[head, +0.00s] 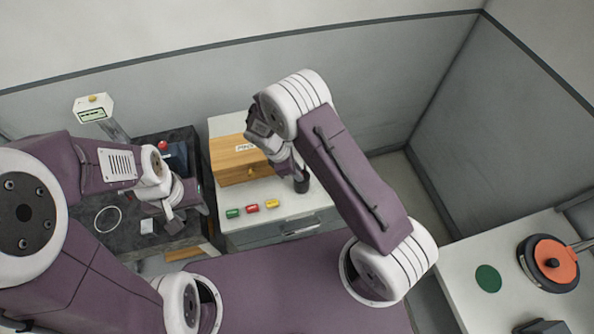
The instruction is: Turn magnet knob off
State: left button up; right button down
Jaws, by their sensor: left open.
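I cannot pick out the magnet knob with certainty. A dark workbench (100,242) at the left carries a thin pale ring (107,219), a small white block (147,226) and a red round knob or button (162,145), partly hidden by my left arm. My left gripper (172,222) is open over the front right part of this bench, to the right of the white block. My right gripper (299,176) points down over the white cabinet, just above or at a dark round piece (302,187). Its fingers are too small to read.
A wooden box (235,162) with a label stands on the white cabinet (290,228). A post with a display (93,108) rises behind the bench. A white table (470,265) at right holds an orange disc device (550,262).

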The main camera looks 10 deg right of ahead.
jog(key=n, duration=0.2)
jog(key=n+t+b, duration=0.1)
jog(key=n, duration=0.1)
jog(key=shift+s+f+t, duration=0.15)
jog(key=shift+s+t, duration=0.05)
jog(key=shift+t, duration=0.1)
jog(key=shift+n, duration=0.6)
jog(key=c, duration=1.3)
grip_release()
jog(key=shift+r, duration=0.2)
jog(key=b+v, duration=0.1)
jog(key=v, duration=0.8)
jog(key=shift+s, duration=0.2)
